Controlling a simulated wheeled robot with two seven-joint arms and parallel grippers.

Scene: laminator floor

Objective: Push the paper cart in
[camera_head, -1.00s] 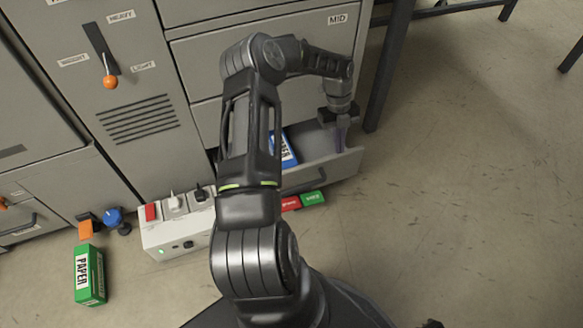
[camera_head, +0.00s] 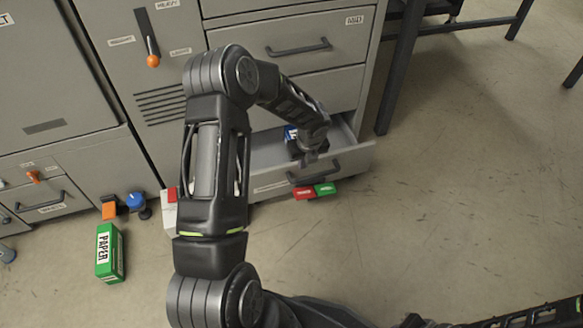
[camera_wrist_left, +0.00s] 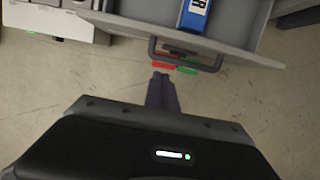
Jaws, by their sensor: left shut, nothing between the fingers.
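The paper cart, a grey drawer (camera_head: 350,163) low in the cabinet, stands pulled out. It has a dark handle (camera_head: 316,173) on its front and a blue paper pack (camera_head: 290,132) inside, partly hidden by my arm. The drawer (camera_wrist_left: 130,28), its handle (camera_wrist_left: 186,59) and the blue pack (camera_wrist_left: 194,14) also show in the left wrist view. My left gripper (camera_head: 309,157) is at the drawer's front, near the handle. Its fingers (camera_wrist_left: 162,77) are shut and empty, pointing at the handle's left part. I cannot tell whether they touch it. My right gripper is not in view.
Red (camera_head: 304,192) and green (camera_head: 325,188) packs lie on the floor below the drawer front. A green paper pack (camera_head: 110,253) stands at left, near orange and blue knobs. A table leg (camera_head: 392,95) stands right of the cabinet. The floor at right is clear.

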